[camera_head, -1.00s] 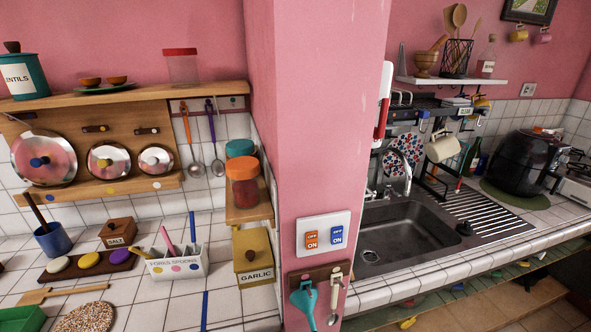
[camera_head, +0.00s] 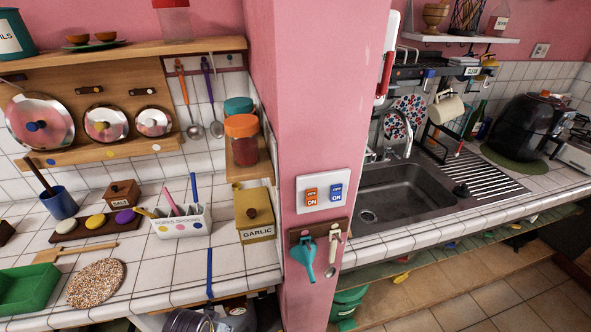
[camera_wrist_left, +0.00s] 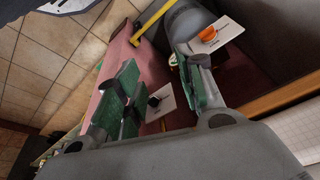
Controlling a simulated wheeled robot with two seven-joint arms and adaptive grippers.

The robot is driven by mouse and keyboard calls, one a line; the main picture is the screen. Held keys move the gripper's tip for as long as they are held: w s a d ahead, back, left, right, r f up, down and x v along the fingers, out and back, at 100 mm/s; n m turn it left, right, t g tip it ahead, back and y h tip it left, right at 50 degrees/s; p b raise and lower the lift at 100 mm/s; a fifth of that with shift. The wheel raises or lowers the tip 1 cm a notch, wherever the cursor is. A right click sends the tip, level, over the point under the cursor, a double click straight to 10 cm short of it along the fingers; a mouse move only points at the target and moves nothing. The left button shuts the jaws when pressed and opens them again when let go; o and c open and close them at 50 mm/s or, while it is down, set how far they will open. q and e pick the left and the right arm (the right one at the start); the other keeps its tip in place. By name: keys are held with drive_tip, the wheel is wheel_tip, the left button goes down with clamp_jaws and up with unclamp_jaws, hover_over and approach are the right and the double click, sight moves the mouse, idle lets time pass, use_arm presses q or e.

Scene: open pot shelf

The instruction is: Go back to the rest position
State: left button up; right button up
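My left gripper (camera_wrist_left: 162,88) shows only in the left wrist view. Its two green-padded fingers stand well apart, and I see nothing held between them. Beyond them are a dark red surface and a white card with a dark piece (camera_wrist_left: 160,100). Another white card with an orange piece (camera_wrist_left: 208,35) lies near the right finger, on or before a grey rounded body. Neither gripper shows in the head view, and my right gripper is in no view.
The left counter holds a garlic box (camera_head: 254,213), a white utensil holder (camera_head: 183,224), a green tray (camera_head: 28,290) and a speckled round mat (camera_head: 96,284). A pink pillar (camera_head: 315,110) divides it from the sink (camera_head: 405,195). Tiled floor (camera_head: 500,305) shows at lower right.

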use_arm(q)
drive_tip(key=s+f+g, duration=0.1)
drive_tip(key=s+f, duration=0.2)
drive_tip(key=f, duration=1.1)
drive_tip(key=s+f, duration=0.3)
drive_tip(key=f, duration=1)
drive_tip(key=s+a+f, duration=0.2)
drive_tip(key=s+f, duration=0.6)
drive_tip(key=s, duration=0.2)
drive_tip(key=s+a+f+g, duration=0.1)
drive_tip(key=s+a+f, duration=0.1)
drive_tip(key=s+f, duration=0.6)
drive_tip(key=s, duration=0.2)
drive_tip(key=shift+s+a, duration=0.2)
drive_tip(key=shift+s, duration=0.1)
